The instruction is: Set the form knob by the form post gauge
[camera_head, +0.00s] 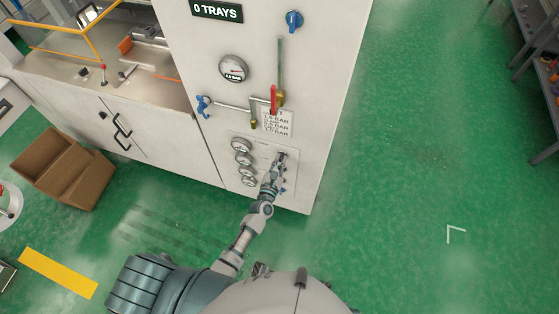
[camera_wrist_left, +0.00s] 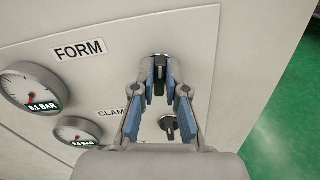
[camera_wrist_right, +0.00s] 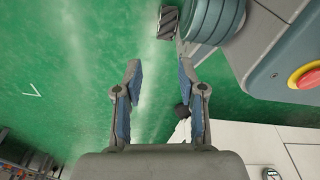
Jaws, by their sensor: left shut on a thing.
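The form knob (camera_wrist_left: 160,62) is a dark knob on the light panel, right of the FORM label (camera_wrist_left: 79,49). My left gripper (camera_wrist_left: 160,68) is shut on this knob, its blue-padded fingers on either side. In the head view the left gripper (camera_head: 280,158) reaches the lower panel and hides its upper knob. A gauge with a digital readout (camera_wrist_left: 34,87) sits left of the FORM label; its readout looks like 0.1 BAR, but the first digit is unsure. My right gripper (camera_wrist_right: 159,72) is open and empty over the green floor.
A second gauge (camera_wrist_left: 77,131) and a second knob (camera_wrist_left: 168,124) sit just below, by the CLAMP label. Above are a larger gauge (camera_head: 233,68), a card with BAR values (camera_head: 277,124), a red lever (camera_head: 274,98) and blue valve handles. Floor right of the cabinet is clear.

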